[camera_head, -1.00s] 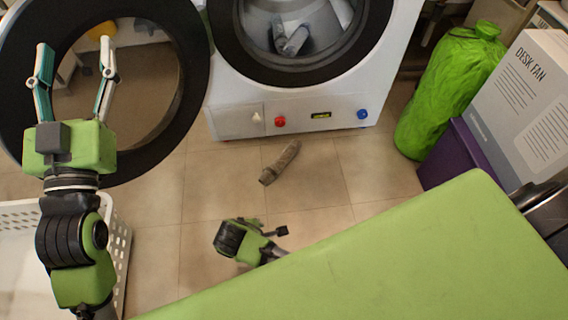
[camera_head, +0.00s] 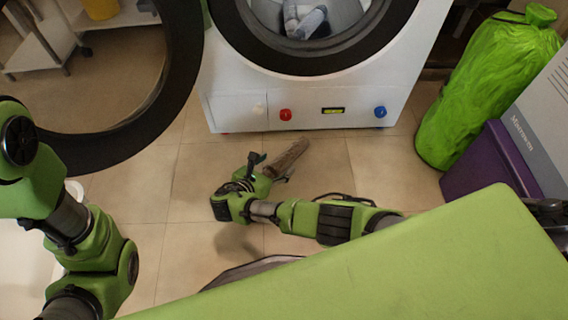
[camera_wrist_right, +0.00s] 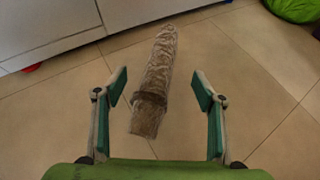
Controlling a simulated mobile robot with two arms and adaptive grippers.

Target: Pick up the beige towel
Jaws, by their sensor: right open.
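The beige towel (camera_head: 288,158) lies rolled up on the tiled floor in front of the washing machine. It also shows in the right wrist view (camera_wrist_right: 155,80), long and brownish, running away from me between the fingers. My right gripper (camera_head: 270,166) is low near the towel's near end. In the right wrist view my right gripper (camera_wrist_right: 160,88) is open, with one finger on each side of the towel and gaps on both sides. My left arm is at the left of the head view, but its fingers are out of the picture.
The washing machine (camera_head: 230,108) stands behind the towel, its round door (camera_head: 190,60) swung open to the left. A green bag (camera_head: 485,90) and a purple box (camera_head: 485,165) stand at the right. Floor around the towel is clear.

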